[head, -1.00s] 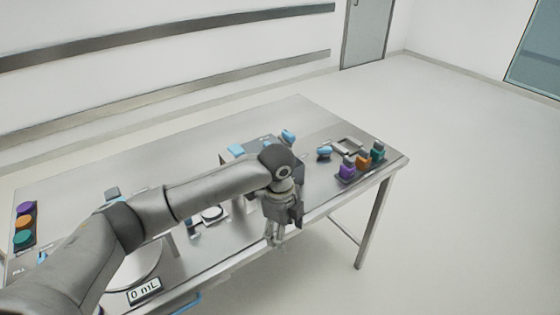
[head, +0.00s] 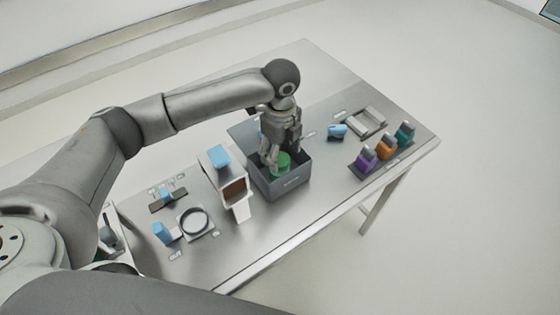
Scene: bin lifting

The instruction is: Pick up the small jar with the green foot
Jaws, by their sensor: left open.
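A green round piece (head: 284,161) shows inside the grey bin (head: 288,189). It looks like part of the small jar, but my gripper hides much of it and I cannot tell how it lies. My left gripper (head: 271,167) points down into the bin, with its open fingers right beside the green piece. I cannot tell whether they touch it. My right gripper is not in view.
Left of the bin stands a white and brown dispenser with a blue top (head: 218,156). A round ring plate (head: 195,222) and a blue block (head: 162,232) lie further left. At right are a rack with purple (head: 365,158), orange (head: 386,146) and teal (head: 405,132) items, and a grey tray (head: 366,121).

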